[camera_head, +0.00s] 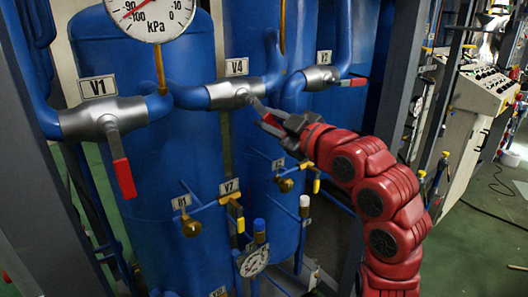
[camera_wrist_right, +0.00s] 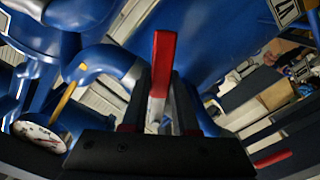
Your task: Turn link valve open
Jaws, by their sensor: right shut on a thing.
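The valve labelled V4 (camera_head: 234,92) sits as a silver body on the blue pipe at the middle of the head view. Its lever slants down to the right from the body. My right gripper (camera_head: 276,122) is at the lever's outer end, shut on the red handle, and hides part of it. In the right wrist view the red handle (camera_wrist_right: 163,52) and its pale shaft stand between the two dark fingers of the right gripper (camera_wrist_right: 158,112). My left gripper is not in view.
Valve V1 (camera_head: 103,118) at the left has a red handle (camera_head: 123,178) hanging down. Another red-handled valve (camera_head: 320,78) is at the right. A pressure gauge (camera_head: 150,14) is above. Small yellow-handled valves and thin blue pipes lie below. A grey post (camera_head: 398,80) stands beside my right arm.

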